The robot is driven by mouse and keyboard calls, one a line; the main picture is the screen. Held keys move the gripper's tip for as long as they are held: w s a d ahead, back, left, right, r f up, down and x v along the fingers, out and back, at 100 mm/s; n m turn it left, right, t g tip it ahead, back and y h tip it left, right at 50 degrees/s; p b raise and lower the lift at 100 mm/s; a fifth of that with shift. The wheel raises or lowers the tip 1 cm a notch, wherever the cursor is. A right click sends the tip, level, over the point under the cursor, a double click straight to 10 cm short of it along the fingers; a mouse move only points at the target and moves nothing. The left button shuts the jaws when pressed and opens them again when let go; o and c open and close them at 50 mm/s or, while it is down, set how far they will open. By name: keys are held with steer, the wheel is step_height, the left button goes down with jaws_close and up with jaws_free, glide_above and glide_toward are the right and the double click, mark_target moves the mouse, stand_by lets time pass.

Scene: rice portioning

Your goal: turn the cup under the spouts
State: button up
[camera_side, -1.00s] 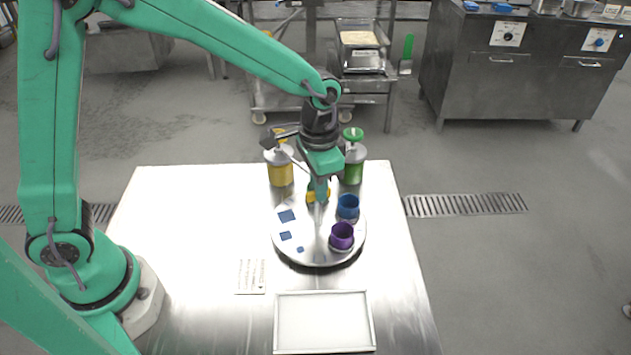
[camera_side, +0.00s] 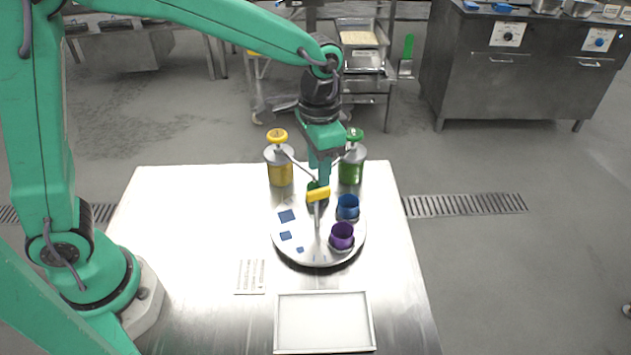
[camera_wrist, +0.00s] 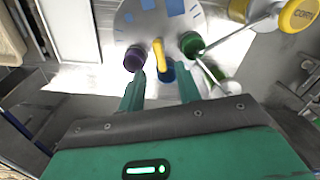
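The round grey turntable (camera_side: 308,250) stands on the steel table and carries a purple cup (camera_side: 341,236) at the front right, a blue cup (camera_side: 348,206) behind it and a green cup (camera_side: 312,188) at the back, partly hidden. A yellow handle (camera_side: 318,195) tops the post at its centre. My gripper (camera_side: 321,184) is just above and behind the handle; no contact shows. In the wrist view my gripper (camera_wrist: 161,76) has its fingers apart, with nothing held. The purple cup (camera_wrist: 134,58), green cup (camera_wrist: 191,44) and handle (camera_wrist: 159,53) lie beyond them.
A yellow pump dispenser (camera_side: 281,172) and a green one (camera_side: 351,170) stand behind the turntable, their spouts angled toward its back. A shallow tray (camera_side: 324,293) and a printed card (camera_side: 251,276) lie in front.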

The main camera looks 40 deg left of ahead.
steer(key=shift+r, duration=1.45)
steer(key=shift+s+a+r, duration=0.15)
steer(key=shift+a+r, duration=0.05)
steer(key=shift+a, duration=0.05)
steer(key=s+a+r+n+t, duration=0.2)
steer(key=s+a+r, duration=0.1)
steer(key=s+a, duration=0.4)
steer(key=s+a+r+n+t, duration=0.2)
steer(key=s+a+n+t, duration=0.1)
steer(key=s+a, duration=0.4)
steer(key=shift+s+a+r+t, duration=0.15)
steer(key=shift+s+r+t, duration=0.2)
steer(key=shift+s, duration=0.75)
